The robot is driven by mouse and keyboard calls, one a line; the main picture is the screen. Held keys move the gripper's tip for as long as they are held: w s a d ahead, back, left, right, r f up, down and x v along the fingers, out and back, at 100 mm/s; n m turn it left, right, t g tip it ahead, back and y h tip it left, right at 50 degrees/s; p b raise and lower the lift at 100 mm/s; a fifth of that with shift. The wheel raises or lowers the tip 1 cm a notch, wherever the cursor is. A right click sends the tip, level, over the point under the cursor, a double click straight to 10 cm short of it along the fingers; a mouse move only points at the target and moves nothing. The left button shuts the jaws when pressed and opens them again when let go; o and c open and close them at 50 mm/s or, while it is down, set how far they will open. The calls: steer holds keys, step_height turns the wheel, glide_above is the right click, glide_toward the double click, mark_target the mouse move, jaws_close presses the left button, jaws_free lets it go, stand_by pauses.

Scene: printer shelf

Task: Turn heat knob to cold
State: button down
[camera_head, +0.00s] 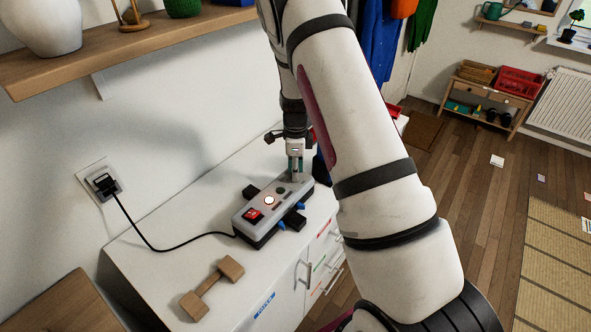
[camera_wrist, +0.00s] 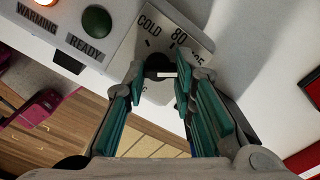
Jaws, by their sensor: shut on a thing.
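The heat knob (camera_wrist: 157,64) is black with a white pointer mark. It sits on a pale dial plate (camera_wrist: 192,25) with the labels COLD, 80 and a partly hidden number. The pointer shows on the right side of the knob, away from COLD; its exact setting cannot be told. My gripper (camera_wrist: 163,78) is shut on the knob, with one teal-padded finger on either side. In the head view my gripper (camera_head: 295,169) reaches down onto the far end of the grey laminator (camera_head: 261,207), hiding the knob there.
The laminator stands on a white cabinet (camera_head: 185,250). Its cord (camera_head: 160,248) runs to a wall socket (camera_head: 100,182). A wooden dumbbell-shaped object (camera_head: 211,289) lies nearby. A wooden shelf (camera_head: 150,45) overhangs from the wall. WARNING and READY lights (camera_wrist: 97,20) sit beside the dial.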

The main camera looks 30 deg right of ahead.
steer(key=shift+n, duration=0.4)
steer(key=n+b, duration=0.2)
steer(key=n, duration=0.2)
steer(key=shift+w+n, duration=0.15)
steer(key=shift+n, duration=0.25)
steer(key=n+b, duration=0.1)
steer(key=n, duration=0.5)
steer(key=shift+a, duration=0.1)
steer(key=n, duration=0.5)
steer(key=shift+a+n+b, duration=0.1)
steer(key=shift+n+b, duration=0.3)
steer(key=n, duration=0.5)
steer(key=shift+a, duration=0.1)
steer(key=shift+n, duration=0.3)
steer(key=c, duration=1.3)
jaws_free()
steer(key=shift+r, duration=0.15)
